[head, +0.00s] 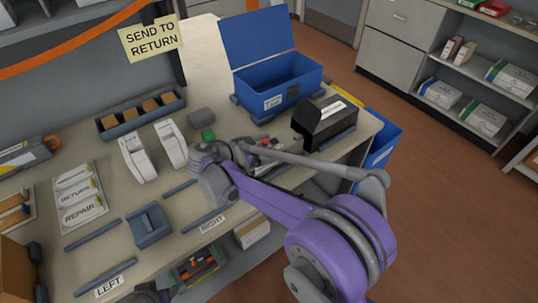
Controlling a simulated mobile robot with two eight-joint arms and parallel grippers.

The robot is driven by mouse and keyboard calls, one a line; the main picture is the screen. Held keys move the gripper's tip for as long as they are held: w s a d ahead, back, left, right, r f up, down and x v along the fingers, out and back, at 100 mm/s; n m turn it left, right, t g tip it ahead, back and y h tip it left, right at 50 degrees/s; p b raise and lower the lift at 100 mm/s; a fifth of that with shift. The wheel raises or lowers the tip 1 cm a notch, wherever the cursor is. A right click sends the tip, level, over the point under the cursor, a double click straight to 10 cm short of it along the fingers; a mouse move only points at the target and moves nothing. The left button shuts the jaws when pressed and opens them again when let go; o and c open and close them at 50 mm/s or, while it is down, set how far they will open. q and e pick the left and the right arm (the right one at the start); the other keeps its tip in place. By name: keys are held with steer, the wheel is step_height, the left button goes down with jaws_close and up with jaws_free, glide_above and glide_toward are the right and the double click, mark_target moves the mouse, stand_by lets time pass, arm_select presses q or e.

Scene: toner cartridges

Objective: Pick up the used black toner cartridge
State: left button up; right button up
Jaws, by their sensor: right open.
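The black toner cartridge (332,120) lies near the right end of the table, with a white label on its top and a rounded black end facing left. My right arm reaches in from the lower right, in front of the cartridge. My right gripper (260,152) is open, over the table to the left of the cartridge and apart from it. Its fingers are small and partly hidden by my arm links. My left gripper is not clearly visible; only a dark part shows at the bottom edge.
An open blue box (272,92) with a raised lid stands behind the cartridge. A blue bin (383,138) stands beyond the table's right edge. White cartridges (138,158), a divided tray (141,113) and a grey block (201,116) occupy the table's left and middle.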

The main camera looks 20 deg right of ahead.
jaws_close()
stand_by(0.4)
steer(key=shift+r, duration=0.1)
